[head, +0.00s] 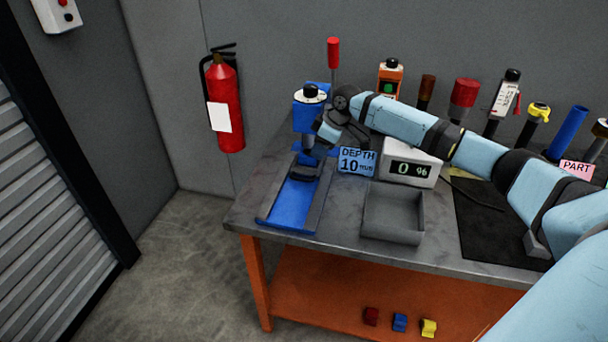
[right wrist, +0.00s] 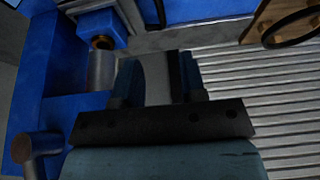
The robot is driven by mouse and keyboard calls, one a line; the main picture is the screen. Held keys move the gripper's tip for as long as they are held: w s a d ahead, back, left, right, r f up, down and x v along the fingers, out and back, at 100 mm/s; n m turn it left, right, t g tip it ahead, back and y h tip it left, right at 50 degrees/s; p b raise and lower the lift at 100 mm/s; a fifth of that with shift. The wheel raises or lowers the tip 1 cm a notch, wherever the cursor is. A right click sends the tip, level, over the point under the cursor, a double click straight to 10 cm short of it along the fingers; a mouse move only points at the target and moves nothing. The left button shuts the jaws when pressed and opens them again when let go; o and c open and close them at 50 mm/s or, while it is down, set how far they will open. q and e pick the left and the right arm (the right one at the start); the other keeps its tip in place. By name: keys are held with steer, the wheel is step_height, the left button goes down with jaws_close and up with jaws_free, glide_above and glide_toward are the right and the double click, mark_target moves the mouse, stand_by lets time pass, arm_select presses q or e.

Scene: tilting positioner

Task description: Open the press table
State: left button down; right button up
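The blue press (head: 311,118) stands at the table's back left, with a dark round knob on its head. Its long blue bed (head: 292,205) with dark side rails runs toward the front edge. My right gripper (head: 305,172) is low over the bed's back end, just in front of the press. In the right wrist view, the two dark fingers (right wrist: 160,85) stand apart with a grey piece between them; whether they grip it is unclear. Blue press parts with a grey cylinder (right wrist: 103,68) are at the left there. My left gripper is not in view.
A blue "DEPTH 10 mm" sign (head: 357,162), a "0 %" display (head: 410,168) and an empty grey tray (head: 393,230) stand right of the press. Several tools line the back. A black mat (head: 478,225) lies under my right arm. A fire extinguisher (head: 225,105) hangs on the wall.

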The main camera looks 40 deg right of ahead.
mark_target(304, 174)
steer(key=x, duration=1.2)
steer(key=shift+s, duration=0.1)
jaws_close()
